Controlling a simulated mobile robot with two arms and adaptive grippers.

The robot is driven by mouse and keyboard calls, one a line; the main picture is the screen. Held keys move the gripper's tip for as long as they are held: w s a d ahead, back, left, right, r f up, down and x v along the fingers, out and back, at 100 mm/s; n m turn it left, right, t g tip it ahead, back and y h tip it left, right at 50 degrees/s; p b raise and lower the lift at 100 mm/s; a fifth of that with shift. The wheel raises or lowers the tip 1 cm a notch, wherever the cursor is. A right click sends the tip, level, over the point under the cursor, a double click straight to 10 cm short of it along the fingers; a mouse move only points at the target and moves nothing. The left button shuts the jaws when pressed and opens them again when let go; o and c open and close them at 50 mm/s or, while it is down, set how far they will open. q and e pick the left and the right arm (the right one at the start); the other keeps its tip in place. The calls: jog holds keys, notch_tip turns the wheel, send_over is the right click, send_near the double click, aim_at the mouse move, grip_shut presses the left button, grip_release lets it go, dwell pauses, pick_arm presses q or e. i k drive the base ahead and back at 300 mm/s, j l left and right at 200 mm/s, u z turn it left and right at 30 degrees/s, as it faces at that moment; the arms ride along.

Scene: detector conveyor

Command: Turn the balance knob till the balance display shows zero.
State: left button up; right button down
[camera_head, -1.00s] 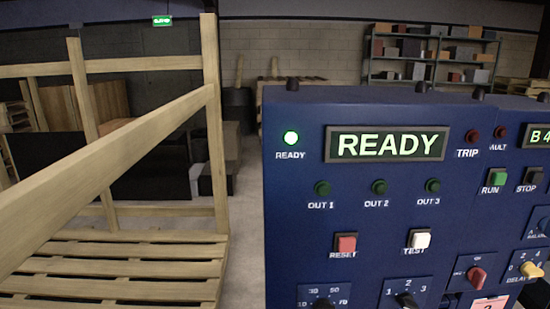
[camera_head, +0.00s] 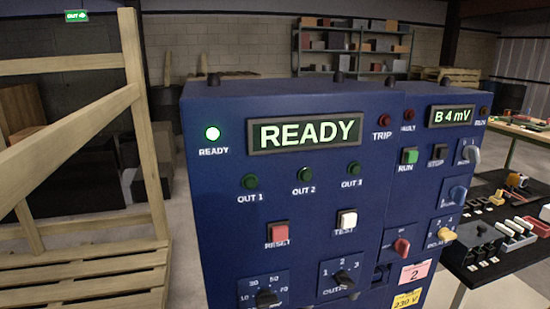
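The balance display (camera_head: 452,116) is a small green-lit window at the upper right of the blue cabinet, and it reads "B 4 mV". A blue knob (camera_head: 458,194) sits below it on the right panel, with a label too blurred to read fully; it looks like the balance knob. A grey knob (camera_head: 470,153) is above it and a yellow delay knob (camera_head: 446,235) is below it. Neither of my grippers is in the head view.
The blue cabinet (camera_head: 215,230) fills the middle, with a large "READY" display (camera_head: 305,132) and a red switch (camera_head: 401,246). A wooden pallet (camera_head: 80,270) and frame stand at the left. A dark table (camera_head: 495,255) with several small parts is at the right.

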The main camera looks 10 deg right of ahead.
aim_at(458, 194)
jog(key=z, duration=1.5)
